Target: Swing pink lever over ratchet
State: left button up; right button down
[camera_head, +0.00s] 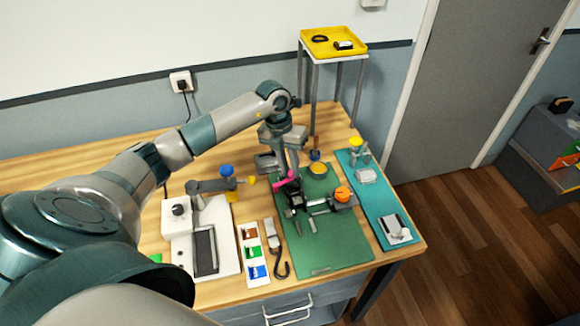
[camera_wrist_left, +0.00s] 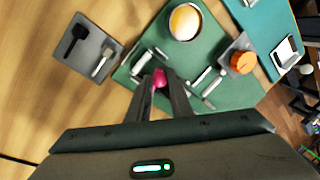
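The pink lever (camera_head: 285,180) stands at the dark ratchet (camera_head: 296,200) on the green mat (camera_head: 330,245). In the left wrist view the pink lever (camera_wrist_left: 160,77) shows between my fingertips and fills the gap between them. My left gripper (camera_head: 289,182) reaches down from above and appears shut on the lever; the wrist view shows its two dark fingers (camera_wrist_left: 161,84) close together. The gripper partly hides the ratchet, and the strap's path through it is too small to tell. My right gripper is in neither view.
An orange knob (camera_head: 342,193) sits right of the ratchet, and a yellow-topped round cup (camera_head: 318,170) behind it. A white-based device (camera_head: 182,245), a colour card (camera_head: 253,255) and a hook (camera_head: 281,262) lie left. A teal mat (camera_head: 375,203) lies right; a yellow tray (camera_head: 320,35) stands behind.

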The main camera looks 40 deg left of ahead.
pick_arm(q)
grip_shut()
jog(key=shift+f+b, duration=0.15)
jog(key=shift+b, duration=0.3)
jog(key=m+b, duration=0.2)
jog(key=b, duration=0.1)
jog(key=shift+s+d+f, duration=0.1)
jog(key=shift+s+d, duration=0.05)
jog(key=shift+d, duration=0.25)
jog(key=shift+s+d+r+m+g+b, duration=0.25)
jog(key=shift+m+g+b, duration=0.2)
jog(key=shift+m, duration=0.25)
jog(key=o, duration=0.7)
grip_release()
jog(key=shift+r, duration=0.1)
